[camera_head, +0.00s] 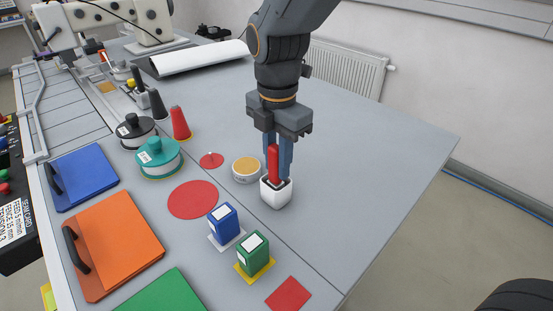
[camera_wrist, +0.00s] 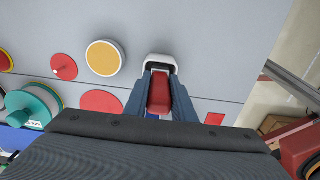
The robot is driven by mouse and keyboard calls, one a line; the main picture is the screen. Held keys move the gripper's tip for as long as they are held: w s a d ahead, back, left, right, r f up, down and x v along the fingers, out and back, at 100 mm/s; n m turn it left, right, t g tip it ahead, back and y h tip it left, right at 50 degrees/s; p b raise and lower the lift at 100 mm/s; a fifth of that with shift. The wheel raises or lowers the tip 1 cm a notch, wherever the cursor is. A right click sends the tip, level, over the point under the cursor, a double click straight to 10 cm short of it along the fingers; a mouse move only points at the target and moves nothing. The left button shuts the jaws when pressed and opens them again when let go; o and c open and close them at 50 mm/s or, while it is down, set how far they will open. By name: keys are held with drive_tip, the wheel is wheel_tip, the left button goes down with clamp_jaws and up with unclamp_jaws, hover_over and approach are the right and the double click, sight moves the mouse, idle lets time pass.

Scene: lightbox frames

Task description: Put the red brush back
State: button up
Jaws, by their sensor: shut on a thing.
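The red brush (camera_head: 272,163) is upright between the two blue-grey fingers of my gripper (camera_head: 279,168). In the wrist view the red brush (camera_wrist: 160,95) also shows between the fingers (camera_wrist: 160,85), which are shut on it. A small white cup (camera_head: 276,195) with a dark opening stands on the table directly below. In the head view the brush's lower end meets the cup's opening; I cannot tell how deep it sits. The wrist view shows the white rim of the cup (camera_wrist: 161,58) just past the fingertips.
A round tan-topped tin (camera_head: 246,169) stands close left of the cup. Blue (camera_head: 223,222) and green (camera_head: 253,253) boxes stand in front. A flat red square (camera_head: 289,294) and red disc (camera_head: 193,200) lie on the grey table (camera_head: 370,170). The table is clear to the right.

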drive_tip(key=shift+f, duration=0.1)
drive_tip(key=o, duration=1.1)
drive_tip(key=shift+c, duration=0.2)
wheel_tip(320, 180, up, 12)
drive_tip(key=b, duration=0.2)
drive_tip(key=shift+b, duration=0.4)
